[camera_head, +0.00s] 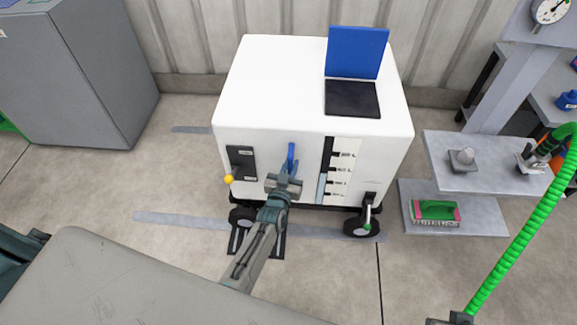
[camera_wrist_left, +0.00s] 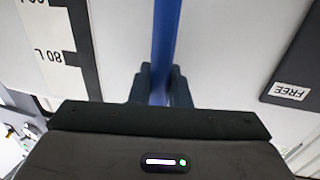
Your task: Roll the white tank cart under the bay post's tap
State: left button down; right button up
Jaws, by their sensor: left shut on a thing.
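The white tank cart (camera_head: 290,75) stands on wheels by the back wall. Its blue lid (camera_head: 356,52) is up behind a dark square opening. The front has a black panel with a yellow-knobbed lever (camera_head: 229,179), a litre scale and an upright blue handle (camera_head: 291,157). My left gripper (camera_head: 285,182) is shut on the blue handle, which also runs between the fingers in the left wrist view (camera_wrist_left: 166,50). A "FREE" label (camera_wrist_left: 289,91) shows there. The grey bay post (camera_head: 503,85) with a dial stands right of the cart, apart from it. I cannot clearly make out its tap.
A green hose (camera_head: 520,240) crosses the right side. A grey cabinet (camera_head: 95,75) stands at left. Floor strips (camera_head: 170,219) run beside and below the cart.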

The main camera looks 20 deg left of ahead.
pick_arm(q)
jog(key=c, duration=1.7)
grip_release()
jog(key=shift+d, duration=0.15)
jog(key=shift+o, duration=1.3)
jog(key=shift+d, duration=0.15)
pick_arm(e)
jog(key=shift+d, duration=0.15)
pick_arm(q)
jog(key=s, duration=1)
jog(key=shift+s+d, duration=0.2)
jog(key=shift+s, duration=0.15)
pick_arm(e)
jog(key=shift+s+d+r, duration=0.25)
jog(key=shift+s, duration=0.05)
jog(key=shift+a, duration=0.1)
pick_arm(q)
jog(key=shift+a, duration=0.1)
